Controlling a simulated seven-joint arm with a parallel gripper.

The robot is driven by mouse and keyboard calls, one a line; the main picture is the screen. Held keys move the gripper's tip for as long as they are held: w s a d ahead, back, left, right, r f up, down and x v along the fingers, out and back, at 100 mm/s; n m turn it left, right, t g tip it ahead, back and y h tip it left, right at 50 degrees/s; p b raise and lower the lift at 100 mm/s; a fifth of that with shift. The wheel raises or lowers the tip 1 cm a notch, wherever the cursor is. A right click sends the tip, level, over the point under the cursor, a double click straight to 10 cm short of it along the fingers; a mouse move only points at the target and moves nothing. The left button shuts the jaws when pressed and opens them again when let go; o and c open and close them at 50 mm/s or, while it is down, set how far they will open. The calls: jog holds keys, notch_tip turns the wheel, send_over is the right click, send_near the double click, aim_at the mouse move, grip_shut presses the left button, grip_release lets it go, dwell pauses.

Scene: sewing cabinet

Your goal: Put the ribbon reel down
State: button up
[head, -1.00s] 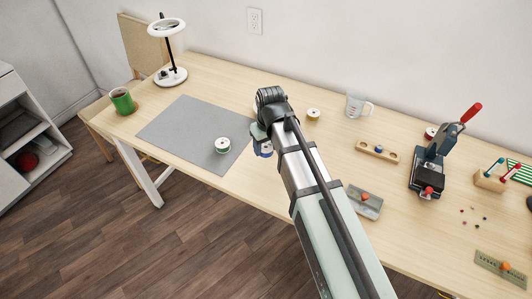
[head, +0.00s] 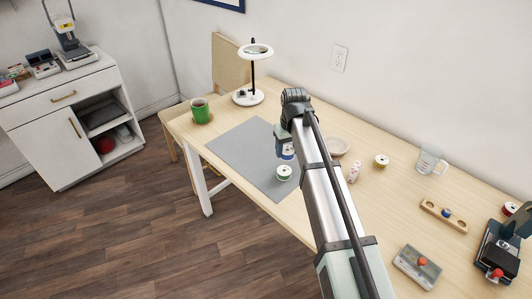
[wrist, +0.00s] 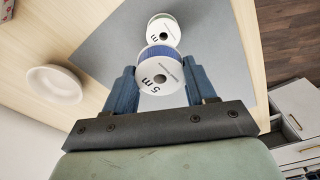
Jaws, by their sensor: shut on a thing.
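My gripper (wrist: 158,90) is shut on a ribbon reel (wrist: 160,77) with blue ribbon and white flanges marked "5 m". In the head view this reel (head: 287,152) shows just below my gripper (head: 283,140), over the right part of the grey mat (head: 240,150). A second reel with green ribbon (head: 284,173) sits on the mat near its front right edge. In the wrist view the green reel (wrist: 163,31) appears just beyond the held one. I cannot tell the exact height of the held reel above the mat.
A white dish (head: 337,146) lies right of the mat, partly behind my arm, with a small patterned bottle (head: 354,172) near it. A lamp (head: 249,97) and green mug (head: 200,110) stand at the left end. The mat's left part is clear.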

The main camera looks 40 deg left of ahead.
send_over(272, 142)
jog(key=shift+m, duration=0.5)
jog(key=shift+s+d+f, duration=0.1)
jog(key=shift+f, duration=2.2)
jog(key=shift+s+d+f, duration=0.1)
jog(key=shift+f, duration=2.15)
jog(key=shift+f, duration=0.15)
jog(key=o, duration=1)
jog(key=shift+o, duration=0.2)
notch_tip(272, 142, up, 12)
jog(key=d, duration=0.1)
jog(key=shift+s, duration=0.35)
jog(key=shift+d, duration=0.1)
